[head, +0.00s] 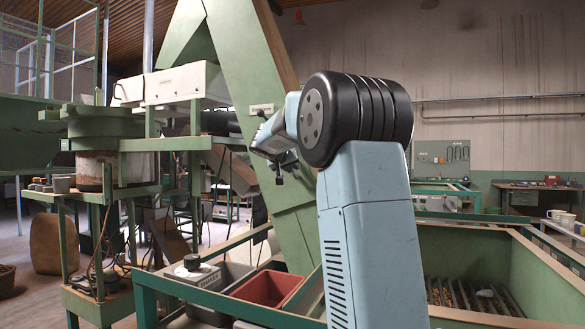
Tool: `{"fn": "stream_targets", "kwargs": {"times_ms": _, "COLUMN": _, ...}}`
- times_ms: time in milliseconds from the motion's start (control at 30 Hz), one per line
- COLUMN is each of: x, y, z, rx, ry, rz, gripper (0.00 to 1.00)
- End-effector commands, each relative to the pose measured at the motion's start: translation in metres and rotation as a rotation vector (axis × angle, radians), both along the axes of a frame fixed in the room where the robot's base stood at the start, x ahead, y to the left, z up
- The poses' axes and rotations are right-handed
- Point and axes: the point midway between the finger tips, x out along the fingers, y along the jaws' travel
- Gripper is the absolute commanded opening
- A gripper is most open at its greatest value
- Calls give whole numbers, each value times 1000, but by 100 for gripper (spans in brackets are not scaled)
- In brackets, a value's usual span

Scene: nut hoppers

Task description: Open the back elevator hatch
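The green elevator (236,62) rises as a tall slanted casing left of my arm. A small pale fitting (262,108) sits on its face; I cannot tell whether it is a handle or a plate. No hatch can be clearly made out, and the elevator's far side is hidden. My gripper (279,178) is small and partly hidden at the end of my blue and black arm, in front of the elevator's face and below the pale fitting. I cannot tell whether its fingers are apart, and nothing can be seen in it.
A green-framed hopper (468,251) with a slatted bottom holding nuts lies at the right. Green machinery (104,123) fills the left. A workbench (545,187) stands at the back right.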

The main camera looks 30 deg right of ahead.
Motion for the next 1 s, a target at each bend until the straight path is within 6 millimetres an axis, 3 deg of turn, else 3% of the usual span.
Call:
{"fn": "stream_targets", "kwargs": {"times_ms": 167, "x": 0, "y": 0, "z": 0, "rx": 0, "ry": 0, "rz": 0, "gripper": 19}}
{"fn": "stream_targets", "kwargs": {"times_ms": 367, "x": 0, "y": 0, "z": 0, "rx": 1, "ry": 1, "rz": 0, "gripper": 0}}
{"fn": "stream_targets", "kwargs": {"times_ms": 1000, "x": -3, "y": -5, "z": -1, "rx": -2, "ry": -2, "rz": -19, "gripper": 0}}
